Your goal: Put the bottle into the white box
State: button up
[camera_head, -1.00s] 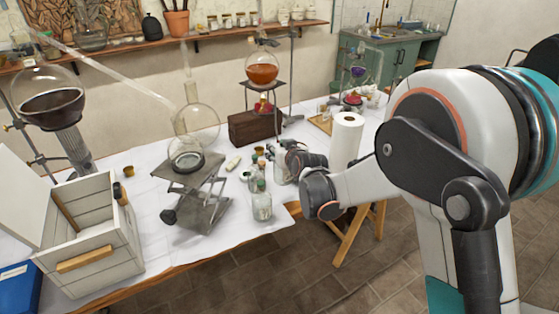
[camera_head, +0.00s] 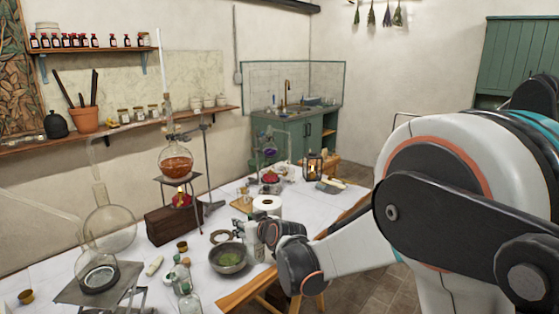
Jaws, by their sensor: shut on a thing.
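My gripper (camera_head: 253,242) is in the middle of the picture, over the table, just right of the metal bowl. It is shut on what seems to be a small pale bottle, mostly hidden by the fingers and wrist, so its shape is unclear. Other small clear glass bottles (camera_head: 189,301) stand at the lower edge, left of the gripper and apart from it. The white box is out of view now.
A metal bowl (camera_head: 229,259) with green contents stands close to the gripper. A paper roll (camera_head: 267,206) is behind it. A wooden block (camera_head: 173,224), a flask of orange liquid (camera_head: 175,164) on a stand and a large round flask (camera_head: 109,229) stand left. A lantern (camera_head: 313,167) is farther back.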

jog(key=s+d+m+h, duration=0.1)
jog(key=s+d, duration=0.3)
jog(key=d, duration=0.6)
jog(key=s+d+m+t+h, duration=0.1)
jog(key=s+d, duration=0.3)
jog(key=d, duration=0.6)
jog(key=s+d, duration=0.4)
jog(key=d, duration=0.6)
jog(key=shift+s+d+m+h, duration=0.3)
jog(key=shift+d+m+h, duration=0.1)
jog(key=shift+r, duration=0.1)
